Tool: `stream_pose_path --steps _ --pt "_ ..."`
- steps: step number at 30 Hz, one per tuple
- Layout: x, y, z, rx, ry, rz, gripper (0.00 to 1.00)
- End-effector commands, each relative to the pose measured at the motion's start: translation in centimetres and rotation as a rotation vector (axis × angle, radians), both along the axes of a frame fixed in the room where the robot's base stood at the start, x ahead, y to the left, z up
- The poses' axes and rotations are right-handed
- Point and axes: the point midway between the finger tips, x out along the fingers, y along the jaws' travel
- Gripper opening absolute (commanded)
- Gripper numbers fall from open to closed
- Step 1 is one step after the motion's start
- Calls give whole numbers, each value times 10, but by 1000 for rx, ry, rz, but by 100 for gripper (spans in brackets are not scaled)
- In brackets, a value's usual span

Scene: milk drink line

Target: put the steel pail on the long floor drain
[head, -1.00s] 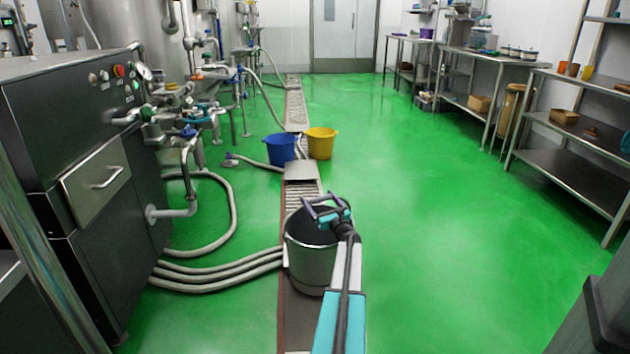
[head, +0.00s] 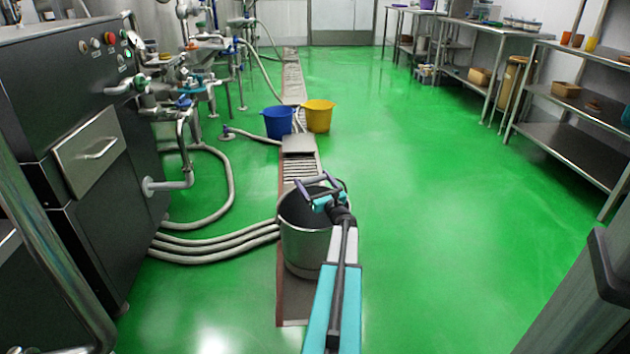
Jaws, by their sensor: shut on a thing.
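The steel pail (head: 306,249) is upright, with its dark open mouth facing up. It is over the near part of the long floor drain (head: 299,172), a grated channel with reddish-brown edges. I cannot tell whether its base touches the drain. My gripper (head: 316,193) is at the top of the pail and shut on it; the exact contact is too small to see. My arm comes up from the bottom of the picture, just right of the pail, and hides part of its right side.
A blue bucket (head: 278,123) and a yellow bucket (head: 318,116) stand farther along the drain. Pale hoses (head: 215,245) reach the drain from the left, beside the pail. A dark steel machine (head: 90,170) stands at left, shelving (head: 580,145) at right. Green floor right of the drain is clear.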

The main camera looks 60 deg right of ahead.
Motion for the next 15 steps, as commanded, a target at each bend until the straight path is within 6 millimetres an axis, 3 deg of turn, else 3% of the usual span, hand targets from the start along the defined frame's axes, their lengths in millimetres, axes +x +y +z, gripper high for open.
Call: stream_pose_path --steps 15 --pt "-13 38 2 -4 -10 2 27"
